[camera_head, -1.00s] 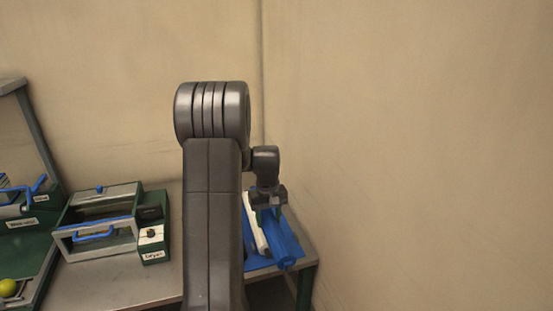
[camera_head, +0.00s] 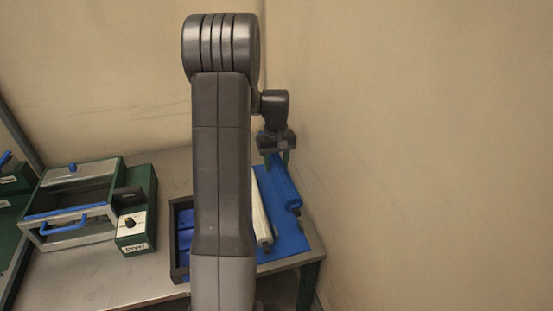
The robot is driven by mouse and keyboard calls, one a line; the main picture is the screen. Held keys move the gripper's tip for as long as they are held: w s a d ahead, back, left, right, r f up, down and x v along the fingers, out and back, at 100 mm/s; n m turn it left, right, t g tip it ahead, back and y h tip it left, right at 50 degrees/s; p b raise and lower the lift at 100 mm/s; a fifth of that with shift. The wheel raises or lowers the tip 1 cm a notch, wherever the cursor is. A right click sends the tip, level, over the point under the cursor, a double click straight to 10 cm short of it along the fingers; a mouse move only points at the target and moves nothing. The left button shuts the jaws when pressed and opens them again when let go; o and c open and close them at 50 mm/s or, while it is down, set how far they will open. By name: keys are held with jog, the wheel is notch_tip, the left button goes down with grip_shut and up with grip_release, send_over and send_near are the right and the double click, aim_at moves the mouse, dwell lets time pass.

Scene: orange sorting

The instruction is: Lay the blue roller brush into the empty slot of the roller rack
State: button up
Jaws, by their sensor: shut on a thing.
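My gripper (camera_head: 277,155) is at the back right of the table, pointing down and shut on the far part of the blue roller brush (camera_head: 286,185). The brush slants from the gripper towards the front right, over the blue mat (camera_head: 292,239); I cannot tell for sure whether it is clear of the mat. A dark rack (camera_head: 179,275) with blue inside stands to the left of my arm. My arm hides much of it, so its empty slot cannot be made out.
A white roller (camera_head: 260,213) lies on the mat, left of the blue brush. A metal frame with a blue handle (camera_head: 70,222) and a green box labelled "Dryer" (camera_head: 135,225) stand at the left. The wall is close behind and right. Bare tabletop (camera_head: 95,283) lies front left.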

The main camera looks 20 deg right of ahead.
jog(key=shift+f+b, duration=4.05)
jog(key=shift+f, duration=2.5)
jog(key=shift+f, duration=0.25)
jog(key=o, duration=1)
notch_tip(320, 180, up, 14)
jog(key=shift+f+b, duration=0.1)
jog(key=shift+b, duration=0.6)
jog(key=shift+f, duration=0.1)
